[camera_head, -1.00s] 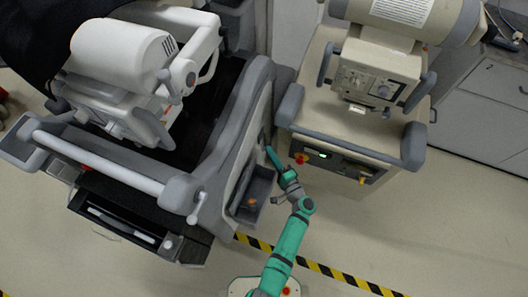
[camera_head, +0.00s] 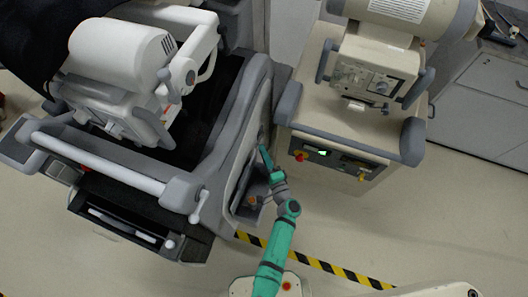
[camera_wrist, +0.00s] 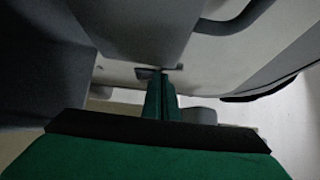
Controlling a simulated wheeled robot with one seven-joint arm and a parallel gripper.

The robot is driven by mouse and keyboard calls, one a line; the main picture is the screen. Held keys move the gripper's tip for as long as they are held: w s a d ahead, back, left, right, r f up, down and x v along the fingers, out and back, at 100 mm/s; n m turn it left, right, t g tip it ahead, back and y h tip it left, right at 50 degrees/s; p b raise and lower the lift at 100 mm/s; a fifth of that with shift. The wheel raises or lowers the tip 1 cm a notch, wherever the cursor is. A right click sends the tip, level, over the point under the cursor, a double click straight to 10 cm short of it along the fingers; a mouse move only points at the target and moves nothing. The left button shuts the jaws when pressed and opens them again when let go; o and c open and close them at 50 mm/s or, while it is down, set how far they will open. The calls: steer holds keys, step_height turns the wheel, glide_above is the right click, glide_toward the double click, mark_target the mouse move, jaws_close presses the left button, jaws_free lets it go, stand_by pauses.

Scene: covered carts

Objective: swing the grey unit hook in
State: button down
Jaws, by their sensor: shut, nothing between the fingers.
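The grey unit (camera_head: 232,130) is the large white and grey cart on the left in the head view. My gripper (camera_head: 265,153) is beside its right side wall, with the green fingers pointing at that wall. In the wrist view my gripper (camera_wrist: 161,98) shows its two green fingers together, with nothing between them. A small dark part (camera_wrist: 148,73) on the pale wall lies just beyond the fingertips. It may be the hook, but I cannot tell its shape or position. Whether the fingertips touch it is also unclear.
A beige cart (camera_head: 310,120) with grey bumpers stands close on the right, leaving a narrow gap for my arm. An open side bin (camera_head: 251,212) on the grey unit is just below my gripper. Yellow-black tape (camera_head: 325,266) crosses the floor.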

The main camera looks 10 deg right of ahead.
steer(key=shift+a, duration=0.5)
steer(key=d, duration=0.5)
steer(key=s, duration=1.1)
steer(key=shift+f, duration=0.1)
